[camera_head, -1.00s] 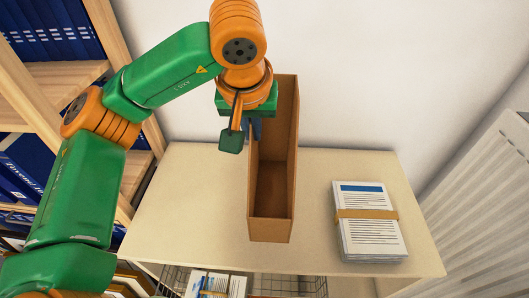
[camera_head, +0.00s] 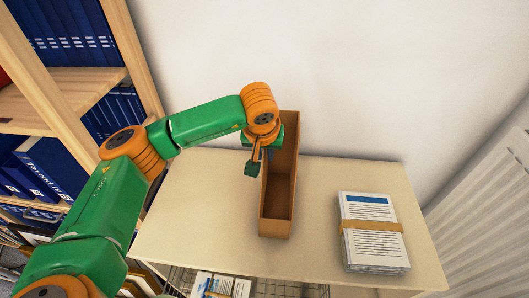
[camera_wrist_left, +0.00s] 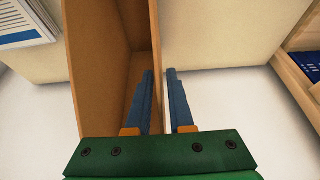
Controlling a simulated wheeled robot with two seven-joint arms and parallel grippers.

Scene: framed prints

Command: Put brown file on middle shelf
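The brown file (camera_head: 278,205) is a tall, narrow, open-topped box over the table, its open side facing up in the head view. My left gripper (camera_head: 258,158) holds its left wall near the back end. In the left wrist view the brown file (camera_wrist_left: 112,70) has one blue finger inside and one outside its wall, at the gripper (camera_wrist_left: 160,98). I cannot tell whether the file touches the table. A wooden bookcase shelf (camera_head: 75,90) stands at the left, with blue binders (camera_head: 60,35) above it. My right gripper is not in view.
The pale table (camera_head: 190,215) has clear top on both sides of the file. A banded stack of papers (camera_head: 372,232) lies at its right. A wire basket (camera_head: 300,290) with papers shows below the front edge. A white ribbed panel (camera_head: 490,210) stands at the right.

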